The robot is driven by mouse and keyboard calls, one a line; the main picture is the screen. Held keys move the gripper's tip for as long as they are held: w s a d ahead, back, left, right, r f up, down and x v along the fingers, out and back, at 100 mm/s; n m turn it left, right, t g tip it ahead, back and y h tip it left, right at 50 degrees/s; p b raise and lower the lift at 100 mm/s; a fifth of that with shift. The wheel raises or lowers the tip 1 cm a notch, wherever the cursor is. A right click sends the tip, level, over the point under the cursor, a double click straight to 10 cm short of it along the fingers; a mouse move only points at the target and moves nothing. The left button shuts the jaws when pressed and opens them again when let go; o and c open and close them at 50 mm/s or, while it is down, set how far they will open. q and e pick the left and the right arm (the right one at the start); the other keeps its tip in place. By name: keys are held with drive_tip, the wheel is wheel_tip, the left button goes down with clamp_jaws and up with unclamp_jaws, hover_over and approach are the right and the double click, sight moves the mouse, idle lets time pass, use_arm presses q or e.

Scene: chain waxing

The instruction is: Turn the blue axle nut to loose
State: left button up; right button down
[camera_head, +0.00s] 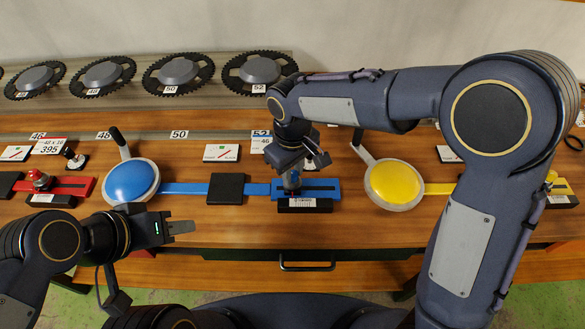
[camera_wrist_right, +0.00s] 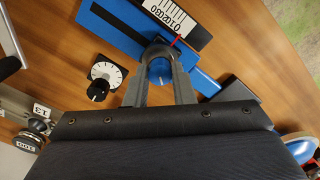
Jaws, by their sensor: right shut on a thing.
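The blue axle nut (camera_wrist_right: 160,71) sits between the two fingers of my right gripper (camera_wrist_right: 160,62) in the right wrist view. A short pale mark shows on its blue face. The right gripper is shut on it. In the head view my right gripper (camera_head: 291,181) points down at the blue slotted plate (camera_head: 322,185), and the nut is mostly hidden by the fingers. A white label with digits (camera_wrist_right: 170,15) lies along the plate near the nut. My left gripper (camera_head: 180,227) is empty at the lower left, its finger gap unclear.
A blue disc (camera_head: 130,180) with a lever stands left along the blue bar; a black block (camera_head: 226,189) sits between. A yellow disc (camera_head: 395,182) is right of my right gripper. A white dial with a black knob (camera_wrist_right: 97,90) is close by the nut. Several chainrings line the back.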

sight(293, 174)
drive_tip(key=shift+n, duration=0.5)
drive_tip(key=c, duration=1.2)
unclamp_jaws()
drive_tip(key=shift+c, duration=0.2)
wheel_tip(293, 174, up, 8)
drive_tip(key=shift+f+b, duration=0.1)
drive_tip(key=shift+b, duration=0.25)
